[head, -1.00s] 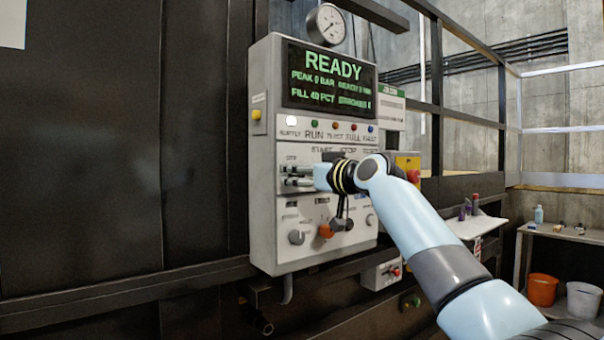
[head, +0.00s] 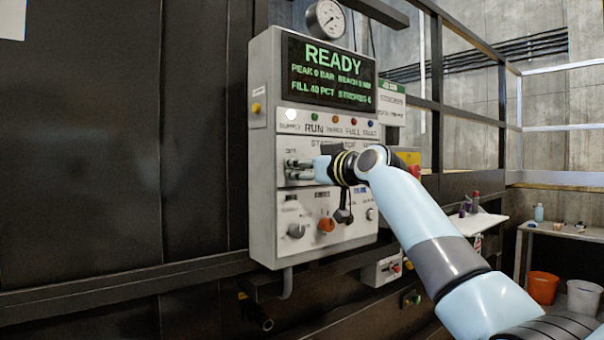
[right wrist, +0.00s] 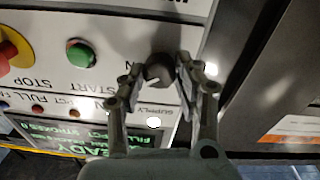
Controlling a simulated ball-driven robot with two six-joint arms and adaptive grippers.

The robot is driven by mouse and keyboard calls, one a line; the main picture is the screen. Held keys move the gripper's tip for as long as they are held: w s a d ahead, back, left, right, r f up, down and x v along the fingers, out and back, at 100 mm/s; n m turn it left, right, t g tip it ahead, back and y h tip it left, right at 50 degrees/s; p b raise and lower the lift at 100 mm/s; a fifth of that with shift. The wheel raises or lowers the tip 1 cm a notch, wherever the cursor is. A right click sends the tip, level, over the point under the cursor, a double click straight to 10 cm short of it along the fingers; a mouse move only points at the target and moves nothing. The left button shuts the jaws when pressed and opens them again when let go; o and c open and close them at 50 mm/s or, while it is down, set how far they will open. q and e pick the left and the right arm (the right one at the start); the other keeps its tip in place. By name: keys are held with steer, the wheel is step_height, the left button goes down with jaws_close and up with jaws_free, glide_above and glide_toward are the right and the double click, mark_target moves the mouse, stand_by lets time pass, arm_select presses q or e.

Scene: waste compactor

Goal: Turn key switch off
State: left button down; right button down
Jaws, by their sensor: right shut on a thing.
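The control panel (head: 265,190) is a light grey box on the dark machine wall. My right gripper (head: 292,171) is at the upper left of its button area, by the OFF marking. In the right wrist view my right gripper (right wrist: 162,82) has its two fingers closed on a small dark knob, the key switch (right wrist: 158,72), which sits on the panel face. In the head view the key switch is hidden by the fingers. The screen (head: 328,75) reads READY, and the supply lamp (head: 291,114) is lit white. My left gripper is not in view.
A green start button (right wrist: 81,54) and a red stop button (right wrist: 8,52) on yellow are beside the key switch. Below are a grey knob (head: 297,230) and an orange knob (head: 326,225). A pressure gauge (head: 327,20) stands on top. A side table (head: 560,230) and buckets are at the right.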

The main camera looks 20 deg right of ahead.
steer(key=n+b, duration=0.1)
steer(key=b, duration=0.1)
steer(key=n+b, duration=0.4)
steer(key=shift+f, duration=0.3)
steer(key=n+b, duration=0.2)
steer(key=n, duration=0.1)
steer(key=shift+n, duration=0.3)
steer(key=shift+r+n+b, duration=0.1)
steer(key=shift+n+b, duration=0.85)
steer(key=shift+n, duration=0.15)
steer(key=c, duration=0.9)
jaws_free()
steer(key=shift+r, duration=0.1)
steer(key=shift+c, duration=0.2)
steer(key=v, duration=1.2)
